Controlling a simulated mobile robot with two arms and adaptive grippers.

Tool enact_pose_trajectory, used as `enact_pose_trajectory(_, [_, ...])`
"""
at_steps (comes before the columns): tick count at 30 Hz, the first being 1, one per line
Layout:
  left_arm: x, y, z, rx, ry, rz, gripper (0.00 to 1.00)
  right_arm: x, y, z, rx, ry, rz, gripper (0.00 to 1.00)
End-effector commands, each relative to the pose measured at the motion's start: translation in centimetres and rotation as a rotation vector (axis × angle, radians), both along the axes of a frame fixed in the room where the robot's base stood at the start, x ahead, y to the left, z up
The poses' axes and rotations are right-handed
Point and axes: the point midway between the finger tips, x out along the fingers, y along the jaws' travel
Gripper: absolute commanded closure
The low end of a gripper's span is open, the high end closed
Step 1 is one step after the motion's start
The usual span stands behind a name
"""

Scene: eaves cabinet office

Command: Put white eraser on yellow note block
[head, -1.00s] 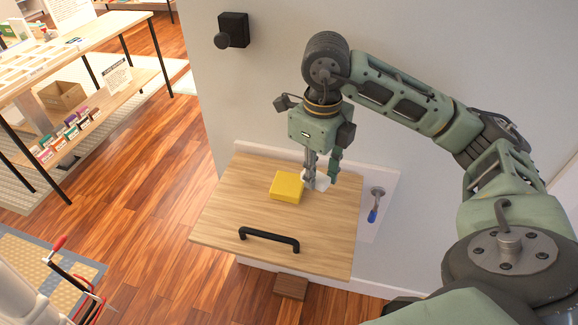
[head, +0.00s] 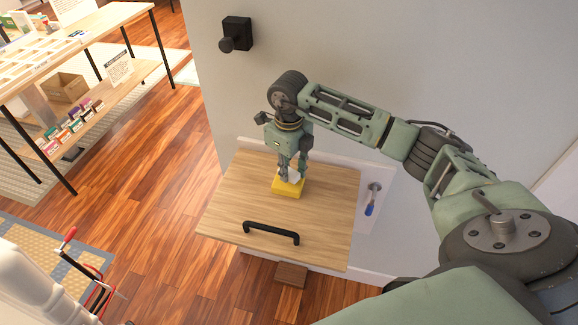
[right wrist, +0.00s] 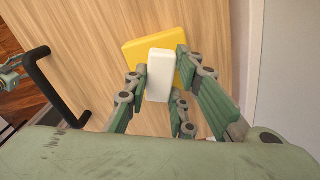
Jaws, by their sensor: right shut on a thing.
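The yellow note block (head: 287,189) lies on the wooden panel, below my right gripper (head: 292,174). It also shows in the right wrist view (right wrist: 139,53). My right gripper is shut on the white eraser (right wrist: 159,75), which sits between its fingers in the right wrist view. There the eraser overlaps the lower right part of the note block. In the head view the eraser (head: 294,174) is mostly hidden by the fingers, over the block. I cannot tell whether it touches the block.
The wooden panel (head: 225,208) has a black bar handle (head: 271,231) near its front edge and is otherwise clear. A wall with a black fixture (head: 236,34) stands behind. A shelf table (head: 110,28) is at the far left.

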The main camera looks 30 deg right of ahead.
Motion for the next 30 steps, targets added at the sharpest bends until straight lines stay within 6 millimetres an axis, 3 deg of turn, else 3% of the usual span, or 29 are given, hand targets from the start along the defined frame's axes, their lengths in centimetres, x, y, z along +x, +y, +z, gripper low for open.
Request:
enact_pose_trajectory(13, [0.04,-0.03,-0.25,0.0,-0.001,0.0,0.41,0.0,-0.04,-1.05,-0.001,-0.001,0.0,0.94])
enact_pose_trajectory(14, [0.03,-0.04,-0.09,0.0,-0.001,0.0,0.41,0.01,-0.04,-0.87,-0.001,-0.001,0.0,0.75])
enact_pose_trajectory(19, [0.04,-0.04,-0.05,0.0,-0.001,0.001,0.41,0.0,-0.04,-0.84,-0.001,-0.001,0.0,0.6])
enact_pose_trajectory(30, [0.02,-0.03,0.24,0.0,-0.001,0.001,0.41,0.0,-0.04,-0.5,-0.001,-0.001,0.0,0.58])
